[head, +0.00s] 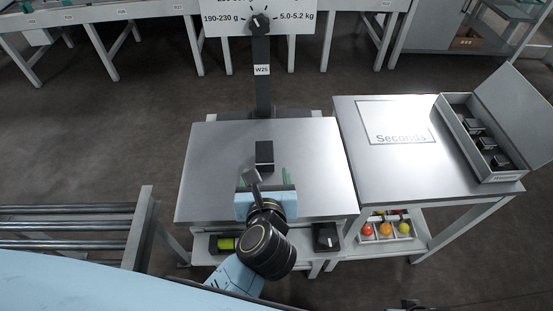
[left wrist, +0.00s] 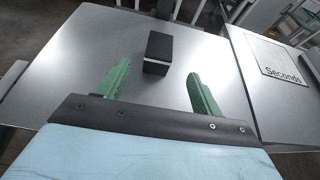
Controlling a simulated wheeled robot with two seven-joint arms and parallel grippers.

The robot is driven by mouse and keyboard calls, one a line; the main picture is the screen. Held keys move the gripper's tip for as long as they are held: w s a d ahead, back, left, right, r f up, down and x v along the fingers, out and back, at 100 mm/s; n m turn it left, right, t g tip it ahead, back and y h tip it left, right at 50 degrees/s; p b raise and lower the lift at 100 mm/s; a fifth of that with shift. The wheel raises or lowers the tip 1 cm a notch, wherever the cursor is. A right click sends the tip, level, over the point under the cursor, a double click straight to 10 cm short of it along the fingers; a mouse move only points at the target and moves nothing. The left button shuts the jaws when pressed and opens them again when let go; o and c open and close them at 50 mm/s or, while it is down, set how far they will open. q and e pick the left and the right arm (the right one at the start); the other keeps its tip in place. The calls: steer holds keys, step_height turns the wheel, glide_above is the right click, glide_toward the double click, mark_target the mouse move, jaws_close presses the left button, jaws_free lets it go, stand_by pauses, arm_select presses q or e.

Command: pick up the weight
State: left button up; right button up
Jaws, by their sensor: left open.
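The weight, a small dark block (head: 264,155), stands on the bare metal weighing platform (head: 215,160). In the left wrist view the block (left wrist: 158,53) is just beyond the fingertips, between their lines and nearer the left finger. My left gripper (head: 270,178) is open and empty, with green fingers on either side of the gap; it also shows in the left wrist view (left wrist: 157,82). The fingers are apart from the block. My right gripper is not in view.
A table with a "Seconds" panel (head: 397,123) stands to the right, with an open case (head: 454,114) of dark blocks. A lower shelf holds a tray of tomatoes (head: 386,231). A scale post (head: 262,90) rises behind the platform. Rollers (head: 70,226) are at left.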

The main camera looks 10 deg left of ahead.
mark_target(264, 154)
arm_select(q)
steer(key=b+x, duration=0.1)
steer(key=x, duration=0.4)
steer(key=shift+w+a, duration=0.1)
steer(key=shift+w, duration=0.1)
steer(key=b+x, duration=0.1)
steer(key=x, duration=0.2)
steer(key=shift+w+a+f+b, duration=0.15)
steer(key=shift+w+b, duration=0.15)
steer(key=shift+b, duration=0.05)
steer(key=shift+w+a+f, duration=0.15)
steer(key=shift+w+f, duration=0.05)
steer(key=shift+w, duration=0.4)
jaws_close()
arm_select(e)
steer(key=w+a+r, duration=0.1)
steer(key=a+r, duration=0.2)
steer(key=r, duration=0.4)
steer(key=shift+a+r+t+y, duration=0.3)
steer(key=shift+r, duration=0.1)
